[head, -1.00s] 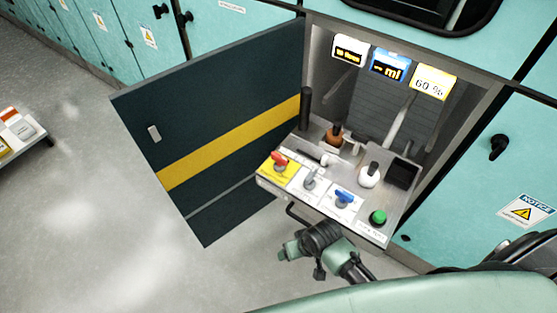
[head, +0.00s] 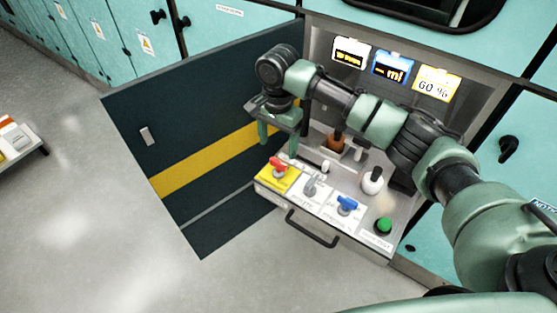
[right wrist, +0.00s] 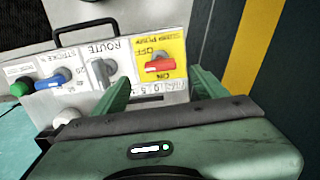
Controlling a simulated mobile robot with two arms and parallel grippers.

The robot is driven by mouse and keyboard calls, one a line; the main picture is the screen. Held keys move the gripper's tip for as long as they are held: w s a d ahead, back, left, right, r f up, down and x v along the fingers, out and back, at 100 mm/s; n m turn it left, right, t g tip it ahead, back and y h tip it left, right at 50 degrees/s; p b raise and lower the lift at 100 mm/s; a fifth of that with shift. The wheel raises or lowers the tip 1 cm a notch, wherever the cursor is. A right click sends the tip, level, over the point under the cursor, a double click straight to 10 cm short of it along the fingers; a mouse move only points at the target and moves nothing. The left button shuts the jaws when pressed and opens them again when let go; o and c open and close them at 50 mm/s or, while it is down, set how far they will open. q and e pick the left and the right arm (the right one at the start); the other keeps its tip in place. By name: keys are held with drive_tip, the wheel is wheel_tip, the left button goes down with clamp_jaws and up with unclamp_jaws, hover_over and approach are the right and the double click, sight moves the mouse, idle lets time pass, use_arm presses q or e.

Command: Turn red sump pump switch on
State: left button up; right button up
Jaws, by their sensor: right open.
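The red sump pump switch (head: 278,166) sits on a yellow plate at the left end of the grey control panel. In the right wrist view the red switch (right wrist: 160,65) lies across its yellow plate (right wrist: 150,48), which shows OFF and ON lettering upside down. My right gripper (head: 282,145) reaches over the panel from the right, with its fingers pointing down just behind and above the red switch. In the right wrist view its two green fingers (right wrist: 162,88) are apart, with the switch between and beyond them, apparently untouched. My left gripper is not in view.
Beside the red switch are a grey ROUTE switch (head: 311,187), a blue switch (head: 347,204) and a green button (head: 383,226). A white-knobbed lever (head: 372,180) stands behind. The dark open door (head: 220,130) is at the left, and a handle (head: 312,230) juts from the panel front.

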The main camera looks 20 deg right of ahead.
sight(279, 162)
drive_tip(key=shift+w+d, duration=0.1)
drive_tip(key=shift+d, duration=0.1)
drive_tip(key=shift+f, duration=3.65)
